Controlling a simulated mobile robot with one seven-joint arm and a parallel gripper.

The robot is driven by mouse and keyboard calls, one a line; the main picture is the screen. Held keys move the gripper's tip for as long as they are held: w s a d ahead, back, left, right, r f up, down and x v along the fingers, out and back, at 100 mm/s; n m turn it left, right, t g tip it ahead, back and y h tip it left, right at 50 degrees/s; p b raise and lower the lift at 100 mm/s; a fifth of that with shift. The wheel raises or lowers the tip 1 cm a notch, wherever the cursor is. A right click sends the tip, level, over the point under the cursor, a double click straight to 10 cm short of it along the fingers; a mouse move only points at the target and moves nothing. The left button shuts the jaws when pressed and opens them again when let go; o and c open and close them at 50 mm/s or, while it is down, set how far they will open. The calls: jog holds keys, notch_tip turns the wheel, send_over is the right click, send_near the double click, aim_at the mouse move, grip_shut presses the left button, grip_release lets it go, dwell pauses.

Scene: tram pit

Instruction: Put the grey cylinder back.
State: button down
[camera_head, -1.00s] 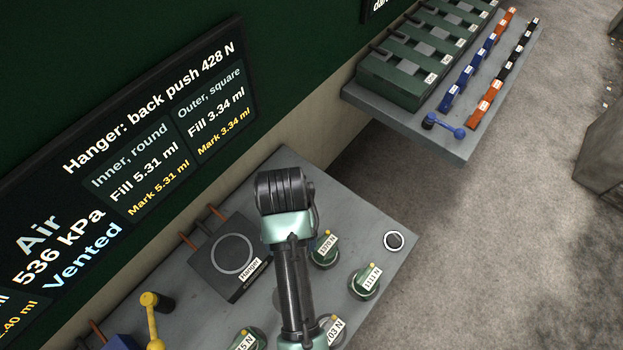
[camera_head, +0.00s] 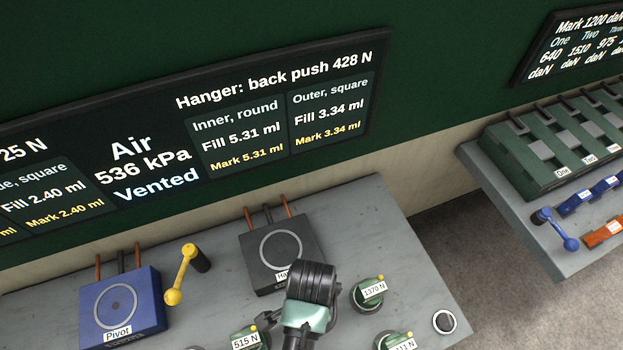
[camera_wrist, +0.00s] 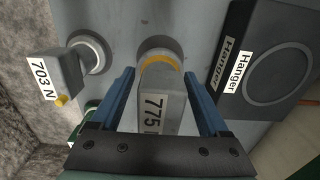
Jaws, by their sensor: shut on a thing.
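My gripper (camera_wrist: 158,76) has two blue fingers, one on each side of a grey cylinder (camera_wrist: 156,98) labelled 775, and is shut on it. A yellow band shows near the cylinder's far end. A round rim (camera_wrist: 160,46) shows just beyond that end; I cannot tell whether the cylinder sits in it or is apart from it. In the head view only my wrist and arm show; the fingers and the grey cylinder are hidden or out of frame.
The grey bench (camera_head: 365,215) bears a black Hanger block (camera_head: 282,253), a blue Pivot block (camera_head: 122,304), a yellow lever (camera_head: 180,274), green cylinders labelled 1370 N (camera_head: 367,294) and 515 N (camera_head: 245,338), and a white-rimmed round fitting (camera_head: 444,322). A 703 N piece (camera_wrist: 58,76) stands left in the wrist view.

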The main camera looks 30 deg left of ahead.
jog(key=shift+f, duration=2.1)
grip_release()
jog(key=shift+f, duration=0.15)
notch_tip(320, 180, up, 12)
jog(key=shift+r, duration=0.15)
